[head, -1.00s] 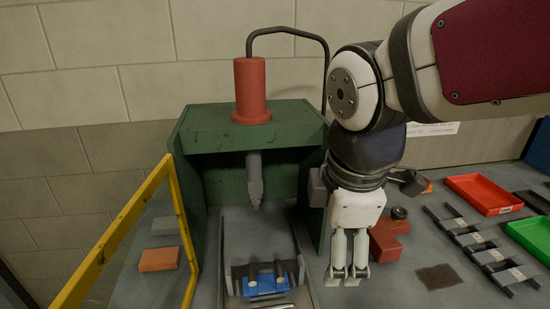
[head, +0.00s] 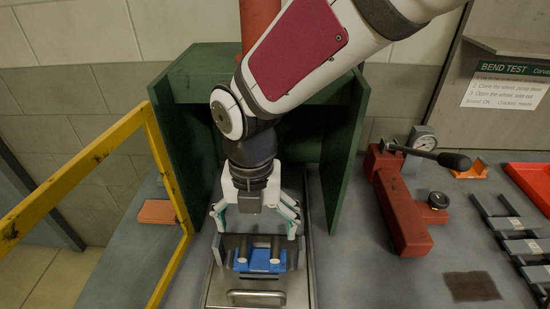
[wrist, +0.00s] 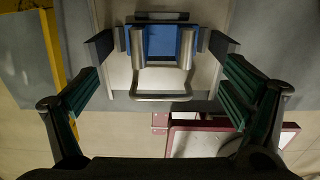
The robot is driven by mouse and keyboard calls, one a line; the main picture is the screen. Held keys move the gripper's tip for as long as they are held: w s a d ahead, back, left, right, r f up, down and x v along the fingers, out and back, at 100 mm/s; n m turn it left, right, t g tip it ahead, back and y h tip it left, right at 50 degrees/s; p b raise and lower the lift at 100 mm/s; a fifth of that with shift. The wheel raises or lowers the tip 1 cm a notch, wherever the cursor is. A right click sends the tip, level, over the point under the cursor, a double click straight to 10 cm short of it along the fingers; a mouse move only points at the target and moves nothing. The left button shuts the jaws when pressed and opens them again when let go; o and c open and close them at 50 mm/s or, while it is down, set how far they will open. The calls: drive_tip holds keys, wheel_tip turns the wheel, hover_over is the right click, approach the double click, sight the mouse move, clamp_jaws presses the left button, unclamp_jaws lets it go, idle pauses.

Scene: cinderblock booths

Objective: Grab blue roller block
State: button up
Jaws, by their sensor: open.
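The blue roller block (head: 260,262) sits on a metal tray (head: 213,292) at the front of the green press, with two grey rollers on it and dark upright plates beside it. In the wrist view the blue block (wrist: 153,40) lies near the top middle, with its rollers over its sides. My gripper (head: 255,226) is open and empty, pointing down above and just behind the block in the head view. In the wrist view my gripper's fingers (wrist: 160,45) spread wide on either side of the block, apart from it.
The green press frame (head: 345,150) stands around my arm. A yellow guard rail (head: 165,160) is on the left, with an orange block (head: 157,212) beyond it. A red tool with a dark-knobbed lever (head: 400,210) stands right. A metal handle (head: 256,294) fronts the tray.

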sight(260, 258)
wheel_tip(260, 258, down, 9)
drive_tip(key=shift+w+d+f, duration=0.1)
drive_tip(key=c, duration=2)
